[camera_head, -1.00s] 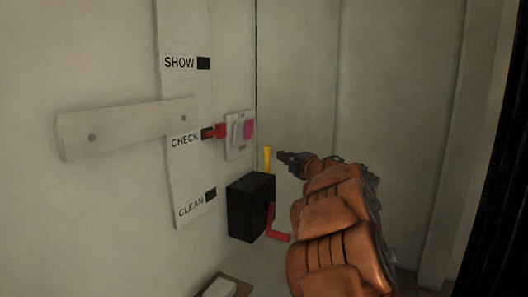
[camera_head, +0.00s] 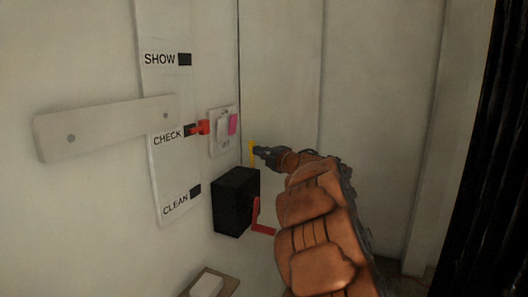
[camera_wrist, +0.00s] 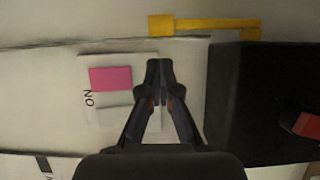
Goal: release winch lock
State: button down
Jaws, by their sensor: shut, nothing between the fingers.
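A black winch box (camera_head: 236,200) is fixed on the wall, with a red crank (camera_head: 259,220) on its right side; the red part also shows in the wrist view (camera_wrist: 306,124). A yellow lever (camera_head: 251,152), the likely lock, stands up from behind the top of the box. In the wrist view the yellow lever (camera_wrist: 215,25) lies across the top of the picture, beyond my fingertips. My gripper (camera_head: 260,151) is shut and empty, its tips close beside the lever in the head view. In the wrist view my gripper (camera_wrist: 159,65) shows apart from it. Whether they touch is unclear.
A white switch plate (camera_head: 223,132) with a pink part (camera_head: 233,123) is on the wall left of my gripper. A red pointer (camera_head: 203,127) sits at CHECK on the labelled strip (camera_head: 165,95). A small ledge with a white block (camera_head: 207,286) is below.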

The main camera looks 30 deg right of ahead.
jog(key=p, duration=0.2)
send_over(252, 160)
jog(key=a, duration=0.2)
jog(key=shift+s+a, duration=0.1)
jog(key=shift+s, duration=0.35)
jog(key=shift+s+f+b, duration=0.1)
jog(key=shift+b, duration=0.2)
jog(key=shift+s+f+b, duration=0.1)
jog(key=shift+b, duration=0.3)
jog(key=shift+s, duration=0.1)
